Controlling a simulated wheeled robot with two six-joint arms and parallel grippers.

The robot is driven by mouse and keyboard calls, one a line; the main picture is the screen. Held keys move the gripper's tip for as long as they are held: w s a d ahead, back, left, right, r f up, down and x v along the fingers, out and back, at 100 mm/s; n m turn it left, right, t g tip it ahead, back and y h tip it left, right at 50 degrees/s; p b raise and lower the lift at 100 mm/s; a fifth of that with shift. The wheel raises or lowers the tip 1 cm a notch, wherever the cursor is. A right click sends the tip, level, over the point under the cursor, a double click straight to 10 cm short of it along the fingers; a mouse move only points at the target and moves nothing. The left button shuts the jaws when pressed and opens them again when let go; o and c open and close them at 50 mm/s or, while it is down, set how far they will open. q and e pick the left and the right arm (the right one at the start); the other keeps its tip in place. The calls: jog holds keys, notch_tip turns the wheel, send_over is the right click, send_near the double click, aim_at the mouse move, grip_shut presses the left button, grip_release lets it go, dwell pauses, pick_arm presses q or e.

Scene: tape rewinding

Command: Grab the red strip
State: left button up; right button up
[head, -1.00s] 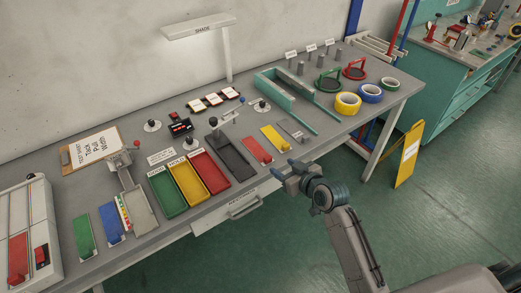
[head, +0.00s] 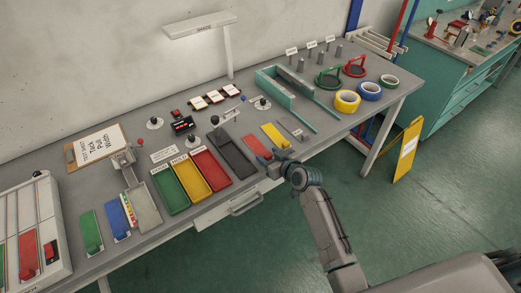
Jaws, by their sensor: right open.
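A short red strip (head: 256,145) lies on the grey bench, between the dark grey tray and a yellow strip (head: 274,136). My right gripper (head: 276,161) is open at the bench's front edge, right by the near end of the red strip. It covers part of that end, and I cannot tell whether its fingers touch or straddle the strip. Another red piece (head: 28,252) sits in the white box at the far left. My left gripper is not in view.
Green, yellow and red trays (head: 209,170) and a dark grey tray (head: 234,156) stand left of the strip. A teal channel (head: 281,87) and tape rolls (head: 347,101) are behind to the right. A drawer handle (head: 245,205) sticks out below the front edge.

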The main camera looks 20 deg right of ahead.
jog(key=shift+c, duration=0.4)
jog(key=c, duration=1)
jog(key=shift+r, duration=0.1)
